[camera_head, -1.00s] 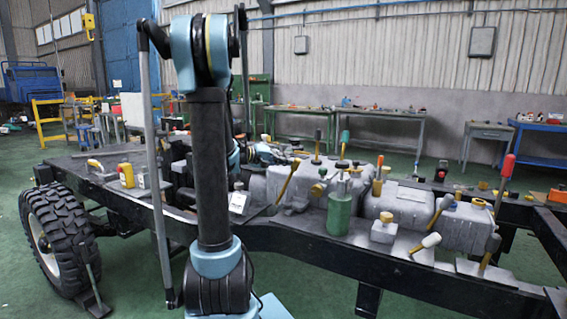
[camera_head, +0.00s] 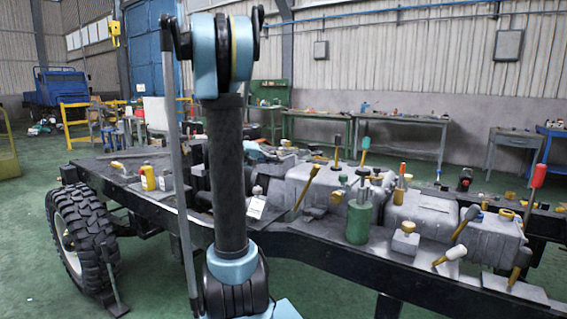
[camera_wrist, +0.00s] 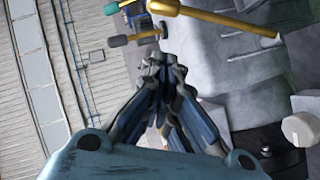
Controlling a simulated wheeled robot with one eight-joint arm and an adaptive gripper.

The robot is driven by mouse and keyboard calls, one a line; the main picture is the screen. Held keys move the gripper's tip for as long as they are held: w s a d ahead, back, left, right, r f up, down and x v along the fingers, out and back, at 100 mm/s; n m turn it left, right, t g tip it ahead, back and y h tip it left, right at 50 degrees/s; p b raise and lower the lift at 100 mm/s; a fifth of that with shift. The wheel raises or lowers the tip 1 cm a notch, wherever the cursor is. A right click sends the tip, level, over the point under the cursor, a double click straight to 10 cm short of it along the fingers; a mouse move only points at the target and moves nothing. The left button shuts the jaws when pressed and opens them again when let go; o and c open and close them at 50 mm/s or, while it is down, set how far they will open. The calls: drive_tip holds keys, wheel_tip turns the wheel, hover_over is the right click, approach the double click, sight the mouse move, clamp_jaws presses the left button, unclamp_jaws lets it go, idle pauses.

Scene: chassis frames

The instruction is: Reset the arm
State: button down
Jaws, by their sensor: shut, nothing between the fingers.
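My arm (camera_head: 229,170) stands upright in the head view, in front of the chassis frame (camera_head: 320,257). Its upper joint is near the top edge and its lower joint at the bottom. My gripper (camera_wrist: 163,62) shows in the wrist view with its fingers drawn together and nothing between them. Beyond the fingertips are a dark-headed hammer (camera_wrist: 134,38) and a yellow-handled tool (camera_wrist: 215,18). In the head view the gripper is mostly hidden behind the arm.
The grey engine block (camera_head: 325,190) on the frame bears several tools. A green bottle (camera_head: 359,218) stands near the frame's front edge. A large tyre (camera_head: 84,238) is at the left. Workbenches (camera_head: 400,121) line the back wall, with open green floor before them.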

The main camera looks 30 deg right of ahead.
drive_tip(key=shift+a+r, duration=0.1)
drive_tip(key=shift+a, duration=0.4)
drive_tip(key=s+a+f+n+t+y, duration=0.1)
drive_tip(key=s+a+f+y, duration=0.4)
drive_tip(key=a, duration=0.5)
drive_tip(key=s+a+f+n+t+y, duration=0.1)
drive_tip(key=s+a+f+n+y, duration=0.1)
drive_tip(key=s+a+f+y, duration=0.3)
drive_tip(key=s+a+f+n+t+y, duration=0.1)
drive_tip(key=s+a+f+y, duration=0.4)
drive_tip(key=s+a+f, duration=0.6)
drive_tip(key=s+a+n, duration=0.1)
drive_tip(key=s+a, duration=0.2)
drive_tip(key=a, duration=0.3)
drive_tip(key=shift+s+a+f+n, duration=0.25)
drive_tip(key=shift+s+n, duration=0.05)
drive_tip(key=shift+s, duration=0.1)
drive_tip(key=shift+d, duration=0.15)
